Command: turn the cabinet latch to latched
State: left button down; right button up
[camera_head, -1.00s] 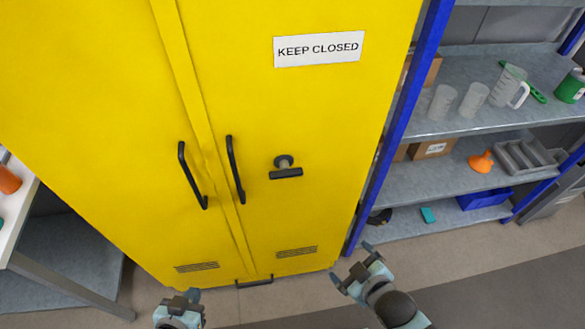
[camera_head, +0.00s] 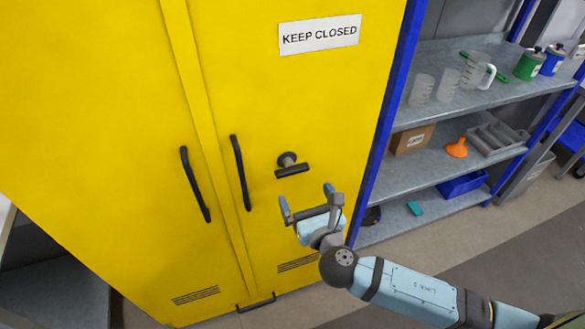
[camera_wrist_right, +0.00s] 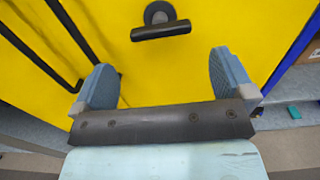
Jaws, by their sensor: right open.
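The yellow cabinet (camera_head: 110,120) stands shut in front of me, with two black vertical door handles. Its latch (camera_head: 291,168) is a round dark hub with a black bar below it, on the right door under the "KEEP CLOSED" sign. The bar lies close to level, slightly tilted. The latch also shows in the right wrist view (camera_wrist_right: 160,28), ahead of the fingers. My right gripper (camera_head: 308,205) is open and empty, just below the latch and apart from it. In the right wrist view its fingers (camera_wrist_right: 170,82) are wide apart. My left gripper is not in view.
Right of the cabinet a blue-posted shelf (camera_head: 470,100) holds beakers, a green can (camera_head: 530,64), a cardboard box (camera_head: 412,139), an orange funnel (camera_head: 457,148) and a blue bin (camera_head: 462,185). Floor is clear at the lower right. A table edge (camera_head: 7,225) shows at the left.

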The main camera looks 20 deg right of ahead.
aim_at(294, 173)
jog(key=w, duration=0.8)
jog(key=shift+a+p, duration=0.15)
jog(key=shift+p, duration=0.15)
jog(key=shift+w, duration=0.65)
jog(key=c, duration=0.6)
